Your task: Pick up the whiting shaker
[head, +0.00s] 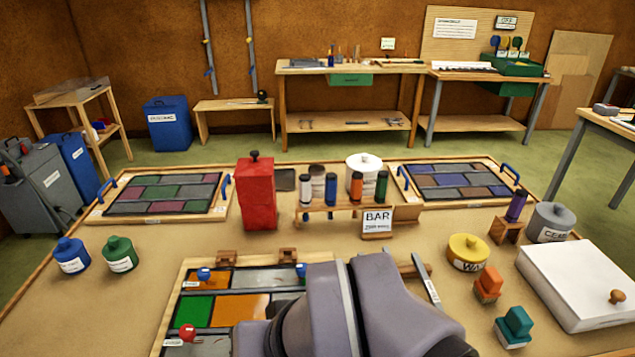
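No label reading "whiting" can be read, so I cannot tell for certain which thing is the whiting shaker. My arm rises from the bottom middle and covers part of the front panel. My gripper is not visible, so its state and any hold are hidden.
A red canister (256,192) stands left of the bottle rack (345,208). A "BAR" sign (377,222) stands before it. Blue (71,257) and green (119,255) pots are left, a yellow pot (468,253) and white lidded box (585,275) right. Bare bench lies left of centre.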

